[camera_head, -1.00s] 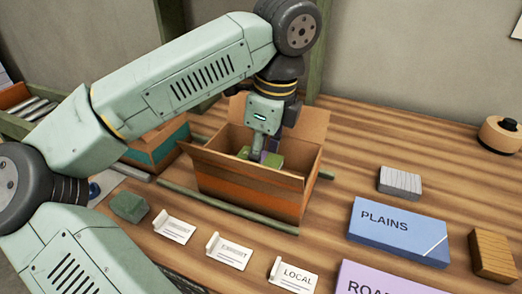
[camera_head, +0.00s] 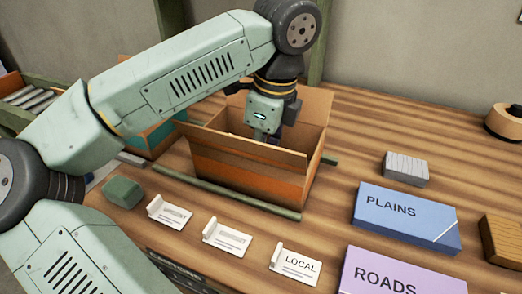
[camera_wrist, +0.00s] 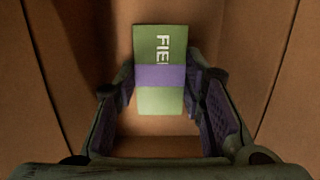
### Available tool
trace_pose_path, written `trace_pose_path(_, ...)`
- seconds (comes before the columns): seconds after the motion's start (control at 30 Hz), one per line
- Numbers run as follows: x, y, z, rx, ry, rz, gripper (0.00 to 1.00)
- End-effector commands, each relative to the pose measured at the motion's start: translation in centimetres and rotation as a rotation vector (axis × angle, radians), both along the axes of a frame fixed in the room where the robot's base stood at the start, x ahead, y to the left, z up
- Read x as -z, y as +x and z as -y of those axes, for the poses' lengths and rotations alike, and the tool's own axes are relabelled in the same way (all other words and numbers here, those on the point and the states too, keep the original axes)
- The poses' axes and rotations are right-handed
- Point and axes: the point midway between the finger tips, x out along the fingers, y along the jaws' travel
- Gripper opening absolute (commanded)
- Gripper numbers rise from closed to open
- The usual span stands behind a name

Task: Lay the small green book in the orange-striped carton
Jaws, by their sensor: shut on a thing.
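The orange-striped carton (camera_head: 230,172) stands open on the wooden table, its flaps up. My gripper (camera_head: 268,138) reaches down into it, its fingertips hidden behind the near wall in the head view. In the wrist view my gripper (camera_wrist: 162,105) is shut on the small green book (camera_wrist: 160,100). The book has a purple band and part of a white title, "FIE". It is between the fingers with brown carton walls around it. I cannot tell whether it touches the carton floor. The book is hidden in the head view.
A teal-striped carton (camera_head: 160,138) stands left behind the orange one. Green rods lie beside the orange carton. A blue PLAINS book (camera_head: 405,215), a purple ROADS book (camera_head: 400,275), a grey block (camera_head: 405,168) and white cards, one reading LOCAL (camera_head: 296,265), lie in front and right.

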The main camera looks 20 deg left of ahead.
Motion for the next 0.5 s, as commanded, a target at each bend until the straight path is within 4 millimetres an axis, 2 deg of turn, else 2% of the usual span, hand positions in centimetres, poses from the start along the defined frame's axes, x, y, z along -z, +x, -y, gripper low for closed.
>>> trace_pose_path(0.5, 1.12, -0.01, -0.02, 0.0, 0.0, 0.0, 0.05)
